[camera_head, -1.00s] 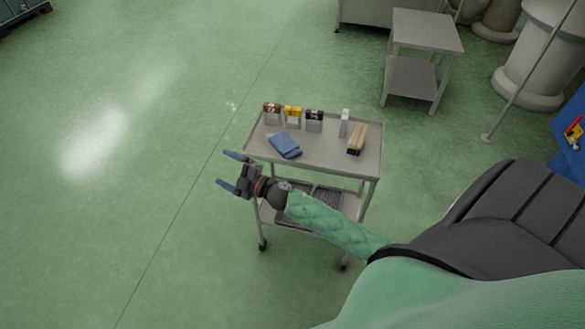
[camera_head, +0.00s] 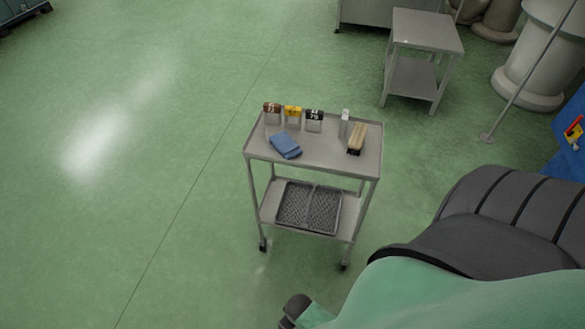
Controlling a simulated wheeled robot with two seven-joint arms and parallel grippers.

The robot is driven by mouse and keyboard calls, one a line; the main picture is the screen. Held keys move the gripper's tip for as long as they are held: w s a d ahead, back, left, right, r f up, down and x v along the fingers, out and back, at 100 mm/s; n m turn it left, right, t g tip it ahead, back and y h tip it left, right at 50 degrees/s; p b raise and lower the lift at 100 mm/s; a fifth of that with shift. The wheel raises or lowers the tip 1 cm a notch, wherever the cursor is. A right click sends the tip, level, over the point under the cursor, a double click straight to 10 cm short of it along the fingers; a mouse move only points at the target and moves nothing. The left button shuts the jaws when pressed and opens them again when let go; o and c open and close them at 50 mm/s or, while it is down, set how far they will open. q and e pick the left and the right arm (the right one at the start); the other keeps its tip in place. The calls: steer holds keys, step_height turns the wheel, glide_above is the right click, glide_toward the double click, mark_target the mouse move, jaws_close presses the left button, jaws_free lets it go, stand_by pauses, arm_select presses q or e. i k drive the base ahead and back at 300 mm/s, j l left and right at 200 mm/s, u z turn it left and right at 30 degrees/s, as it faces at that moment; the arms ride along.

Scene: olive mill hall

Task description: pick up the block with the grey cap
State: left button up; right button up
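A row of small blocks stands along the back of the trolley's top shelf. A narrow, pale upright block (camera_head: 344,124) with a light grey top is at the right end of this row; it looks like the grey-capped one, though it is small in view. To its left stand blocks with a black top (camera_head: 314,119), a yellow top (camera_head: 293,114) and a brown top (camera_head: 272,112). Neither gripper is in view. Only a dark wrist part of my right arm shows at the bottom edge, in front of the trolley and well away from the blocks.
The grey trolley (camera_head: 318,155) also carries a folded blue cloth (camera_head: 285,145) and a wooden brush (camera_head: 358,138) on top. A dark mesh tray (camera_head: 308,207) lies on its lower shelf. A grey side table (camera_head: 427,30) stands behind right. The green floor left is clear.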

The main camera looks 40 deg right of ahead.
mark_target(345, 118)
steer(key=z, duration=1.5)
steer(key=i+j+z, duration=0.2)
steer(key=j, duration=0.15)
steer(key=i+j+z, duration=0.15)
steer(key=j, duration=0.2)
steer(key=i+j+z, duration=0.2)
steer(key=j, duration=0.2)
steer(key=j+z, duration=0.2)
steer(key=j, duration=0.2)
